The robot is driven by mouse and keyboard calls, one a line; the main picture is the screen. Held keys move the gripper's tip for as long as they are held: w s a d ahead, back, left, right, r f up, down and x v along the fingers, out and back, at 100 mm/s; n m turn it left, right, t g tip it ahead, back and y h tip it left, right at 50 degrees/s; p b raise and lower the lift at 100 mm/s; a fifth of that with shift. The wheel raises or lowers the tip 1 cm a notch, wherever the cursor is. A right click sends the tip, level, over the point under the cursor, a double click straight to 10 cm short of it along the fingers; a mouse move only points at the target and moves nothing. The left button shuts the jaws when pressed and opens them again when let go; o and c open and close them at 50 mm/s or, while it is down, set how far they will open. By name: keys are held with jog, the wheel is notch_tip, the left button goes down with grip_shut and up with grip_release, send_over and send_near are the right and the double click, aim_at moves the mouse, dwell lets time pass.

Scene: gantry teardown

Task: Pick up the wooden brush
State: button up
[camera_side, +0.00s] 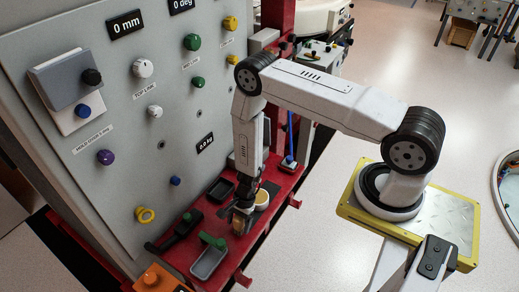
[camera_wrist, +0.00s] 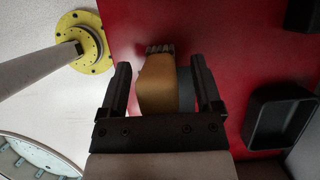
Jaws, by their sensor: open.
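The wooden brush (camera_wrist: 157,85) shows in the wrist view as a tan block with dark bristles at its far end. It lies over the red shelf, between the two fingers of my gripper (camera_wrist: 164,92). Gaps show between it and the fingers, more clearly on the right, where a grey-blue surface lies beside it. I cannot tell whether that surface is part of the brush. In the side view, my gripper (camera_side: 241,215) points down, low over the red shelf, and mostly hides the brush. The gripper is open.
The red shelf (camera_side: 280,184) carries a black tray (camera_side: 220,190), a grey tray (camera_side: 209,262), a green-knobbed tool, a cream round item (camera_side: 262,199) and an orange box (camera_side: 156,279). The grey panel (camera_side: 130,120) with several knobs rises on the left, close to my gripper.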

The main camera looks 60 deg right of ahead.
grip_shut()
jog(key=shift+r, duration=0.1)
jog(key=shift+r, duration=1.1)
jog(key=s+d+r, duration=0.1)
jog(key=s+r, duration=0.9)
jog(key=s, duration=0.4)
jog(key=shift+d+r, duration=0.15)
jog(key=shift+r, duration=0.15)
